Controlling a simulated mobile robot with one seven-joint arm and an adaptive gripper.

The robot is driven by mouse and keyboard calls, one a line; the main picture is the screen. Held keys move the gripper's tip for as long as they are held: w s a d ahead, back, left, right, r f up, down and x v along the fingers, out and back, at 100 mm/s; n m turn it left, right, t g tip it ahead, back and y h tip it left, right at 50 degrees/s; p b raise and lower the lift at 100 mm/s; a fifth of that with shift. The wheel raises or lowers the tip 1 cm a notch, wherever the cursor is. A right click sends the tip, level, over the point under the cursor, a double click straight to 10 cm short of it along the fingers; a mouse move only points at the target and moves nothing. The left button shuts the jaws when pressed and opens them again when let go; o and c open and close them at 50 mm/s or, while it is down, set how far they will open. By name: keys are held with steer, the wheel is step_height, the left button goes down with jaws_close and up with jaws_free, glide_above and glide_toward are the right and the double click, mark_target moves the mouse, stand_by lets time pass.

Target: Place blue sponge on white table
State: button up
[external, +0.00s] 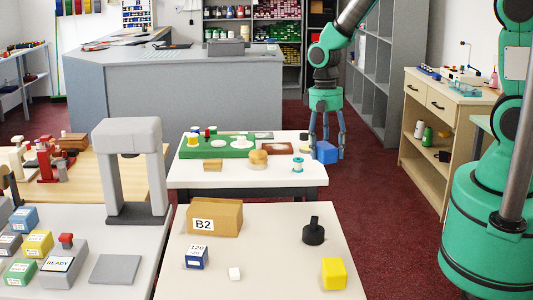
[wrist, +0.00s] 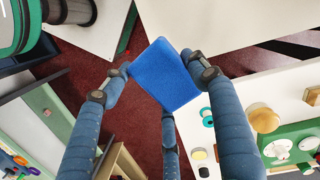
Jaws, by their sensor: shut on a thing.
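My gripper (external: 327,150) is at the right end of the middle white table (external: 225,176), fingers pointing down. It is shut on the blue sponge (external: 326,153), a block that shows at the table's right edge. In the wrist view the sponge (wrist: 166,75) sits between the blue-grey fingers of my gripper (wrist: 163,80), with the dark red floor visible around it. The white table (wrist: 262,88) lies to the right of the sponge there. I cannot tell how high the sponge is above the tabletop.
The white table holds a green tray (external: 233,152), a tan round object (external: 257,157), a small block (external: 213,165) and a teal spool (external: 298,165). The nearer table (external: 260,255) holds a B2 box (external: 214,217) and a yellow cube (external: 333,273). A wooden cabinet (external: 455,110) stands right.

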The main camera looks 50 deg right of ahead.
steer(key=w+d+m+t+p, duration=0.1)
steer(key=w+d+m+p, duration=0.3)
steer(key=w+d+m, duration=1)
steer(key=w+d+f+m+p, duration=0.1)
steer(key=w+d+f+m, duration=0.1)
steer(key=w+d+m, duration=0.1)
steer(key=w+d+f+m+t+p, duration=0.1)
steer(key=w+d+f+m, duration=0.1)
steer(key=w+d+m, duration=0.2)
steer(key=w+d+f+m+p, duration=0.1)
steer(key=w+d+m, duration=0.3)
steer(key=d+m, duration=0.1)
steer(key=shift+d+f+m+t, duration=0.3)
steer(key=shift+f+m, duration=0.1)
steer(key=shift+m, duration=0.1)
steer(key=shift+f, duration=0.75)
steer(key=shift+w, duration=0.15)
steer(key=shift+w, duration=0.15)
steer(key=p, duration=0.1)
glide_above(287, 140)
steer(key=shift+f, duration=0.7)
